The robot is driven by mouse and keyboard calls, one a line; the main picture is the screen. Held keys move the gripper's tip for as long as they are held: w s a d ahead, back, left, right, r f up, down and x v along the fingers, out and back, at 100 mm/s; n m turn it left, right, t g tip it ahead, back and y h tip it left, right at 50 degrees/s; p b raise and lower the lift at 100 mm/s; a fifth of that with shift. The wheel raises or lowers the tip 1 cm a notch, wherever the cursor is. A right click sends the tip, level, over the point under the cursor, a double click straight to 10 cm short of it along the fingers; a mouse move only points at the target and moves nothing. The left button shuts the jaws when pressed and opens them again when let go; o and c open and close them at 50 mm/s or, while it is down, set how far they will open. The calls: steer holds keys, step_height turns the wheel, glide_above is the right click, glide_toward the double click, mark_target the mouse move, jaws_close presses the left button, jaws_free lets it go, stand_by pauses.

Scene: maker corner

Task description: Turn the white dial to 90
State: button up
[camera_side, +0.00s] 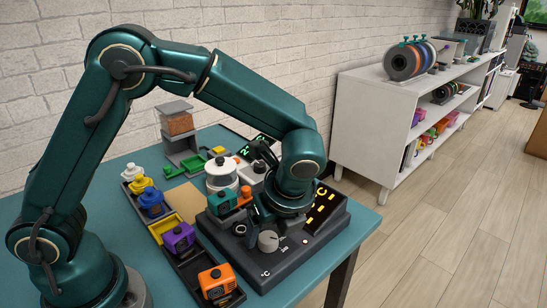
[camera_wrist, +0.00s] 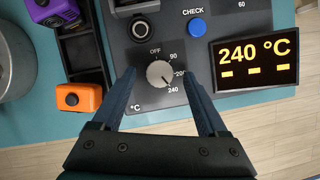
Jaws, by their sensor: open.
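The white dial (camera_wrist: 160,73) sits on a dark control panel (camera_wrist: 148,102), with OFF, 90, 200 and 240 printed around it. Its dark pointer line is turned to the lower right, towards 240. The display (camera_wrist: 254,62) beside it reads 240 °C in yellow. My gripper (camera_wrist: 158,71) is open, with one finger on each side of the dial and visible gaps to it. In the side view the dial (camera_side: 268,241) shows near the panel's front edge, below my wrist. How high the fingertips are above the panel is hard to tell.
A blue CHECK button (camera_wrist: 197,27) and a black round knob (camera_wrist: 142,29) are on the panel. An orange block (camera_wrist: 78,97) and a purple block (camera_wrist: 52,12) sit left of it, by a black tray (camera_wrist: 78,48). The table edge is close below the panel.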

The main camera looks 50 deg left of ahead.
steer(key=shift+a+f, duration=0.2)
steer(key=shift+f, duration=0.3)
jaws_close()
steer(key=n+g, duration=0.1)
steer(key=n, duration=0.3)
steer(key=shift+w+n+g, duration=0.2)
steer(key=shift+n+g, duration=0.1)
steer(key=shift+g, duration=0.1)
steer(key=n+g, duration=0.1)
steer(key=n, duration=0.1)
steer(key=n+g, duration=0.1)
steer(key=n, duration=0.2)
steer(key=shift+w+n+h, duration=0.15)
steer(key=shift+n+h, duration=0.15)
steer(key=n+h, duration=0.1)
steer(key=n, duration=0.1)
steer(key=n+g, duration=0.1)
steer(key=n, duration=0.2)
steer(key=shift+a+h, duration=0.2)
steer(key=shift+h, duration=0.2)
steer(key=n+g+h, duration=0.1)
steer(key=n, duration=0.3)
steer(key=shift+w, duration=0.1)
steer(key=shift+a+n+h, duration=0.1)
steer(key=shift+n+h, duration=0.2)
steer(key=shift+n, duration=0.1)
